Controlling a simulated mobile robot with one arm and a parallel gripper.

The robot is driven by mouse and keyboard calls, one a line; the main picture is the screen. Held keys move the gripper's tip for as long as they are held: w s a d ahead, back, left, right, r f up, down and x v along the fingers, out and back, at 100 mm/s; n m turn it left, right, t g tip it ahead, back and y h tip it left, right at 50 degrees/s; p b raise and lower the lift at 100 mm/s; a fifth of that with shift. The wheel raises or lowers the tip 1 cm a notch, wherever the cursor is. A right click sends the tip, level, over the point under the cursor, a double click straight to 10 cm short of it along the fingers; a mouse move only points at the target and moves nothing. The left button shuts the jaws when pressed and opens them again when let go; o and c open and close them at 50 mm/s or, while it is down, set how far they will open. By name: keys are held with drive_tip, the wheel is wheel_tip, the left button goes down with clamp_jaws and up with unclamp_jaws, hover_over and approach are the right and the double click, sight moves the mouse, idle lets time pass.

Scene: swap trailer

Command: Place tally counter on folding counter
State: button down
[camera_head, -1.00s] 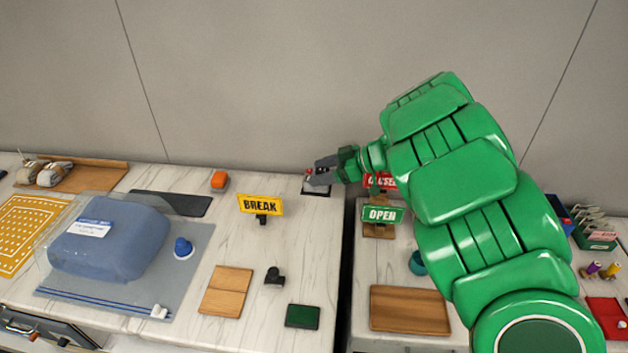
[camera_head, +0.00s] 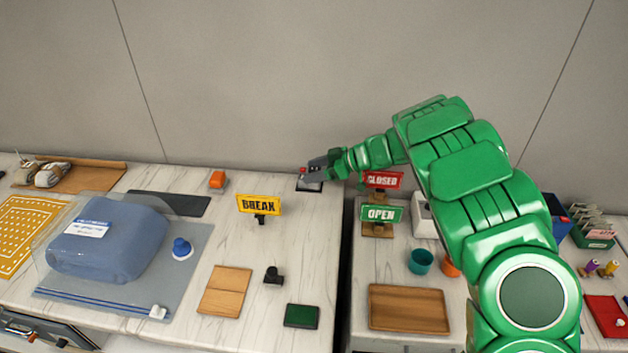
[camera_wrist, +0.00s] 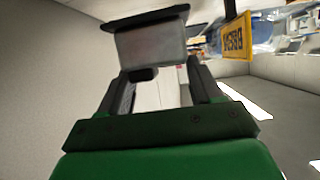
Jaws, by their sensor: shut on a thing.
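My gripper (camera_head: 314,170) is at the back right corner of the white marble-topped counter (camera_head: 225,325), which I take to be the folding counter. It is shut on a small grey thing with a dark edge (camera_wrist: 150,45), seen beyond the fingers in the wrist view. I take this to be the tally counter, but no dial or digits show. In the head view a small pale and dark patch (camera_head: 309,186) shows just under the fingertips, with a red spot beside them. Whether the held thing touches the counter top cannot be told.
An orange thing (camera_head: 217,180) is at the back. Red CLOSED (camera_head: 382,180) and green OPEN (camera_head: 382,214) signs stand on the right surface, across a dark gap.

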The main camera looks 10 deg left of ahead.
drive_tip(key=shift+w+a+f, duration=0.2)
drive_tip(key=shift+w+f, duration=0.5)
drive_tip(key=shift+f, duration=1.75)
drive_tip(key=shift+f, duration=0.1)
drive_tip(key=shift+c, duration=0.9)
unclamp_jaws()
drive_tip(key=v, duration=1.2)
